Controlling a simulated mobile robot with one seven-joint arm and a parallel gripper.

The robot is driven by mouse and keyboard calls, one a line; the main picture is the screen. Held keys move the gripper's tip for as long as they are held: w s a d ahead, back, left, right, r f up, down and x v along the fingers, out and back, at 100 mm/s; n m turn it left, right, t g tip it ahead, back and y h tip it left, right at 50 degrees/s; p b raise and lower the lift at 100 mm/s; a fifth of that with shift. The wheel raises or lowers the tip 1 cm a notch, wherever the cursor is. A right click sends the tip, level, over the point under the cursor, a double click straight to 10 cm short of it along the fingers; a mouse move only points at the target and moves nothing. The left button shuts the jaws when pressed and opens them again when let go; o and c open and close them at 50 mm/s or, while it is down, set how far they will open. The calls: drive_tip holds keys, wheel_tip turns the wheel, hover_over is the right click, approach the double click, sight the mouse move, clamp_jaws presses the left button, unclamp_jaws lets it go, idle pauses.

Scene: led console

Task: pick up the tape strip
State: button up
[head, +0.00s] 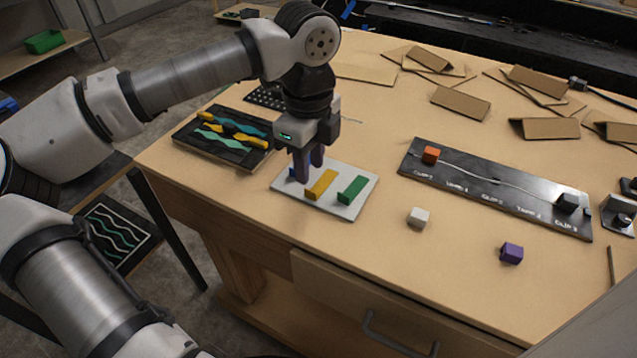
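A white plate (341,209) lies on the table and bears short coloured strips. A yellow strip (321,185) is in its middle and a green strip (352,190) is to the right. A blue piece (292,173) shows at the plate's left end, mostly hidden by my gripper. My gripper (308,172) points down over this left end, its dark fingers low by the blue piece. I cannot tell whether the fingers touch it or hold it. Which strip is the tape strip is not clear from this view.
A black tray (247,164) with wavy yellow and teal strips lies left of the plate. A long dark board (480,197) bears an orange block (431,154). A white cube (418,217) and purple cube (511,253) sit in front. Cardboard pieces (461,102) lie behind.

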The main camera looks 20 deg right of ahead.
sight(311, 191)
drive_tip(key=shift+s+f+p, duration=0.15)
drive_tip(key=shift+f+p, duration=1)
drive_tip(key=shift+f, duration=1.5)
clamp_jaws()
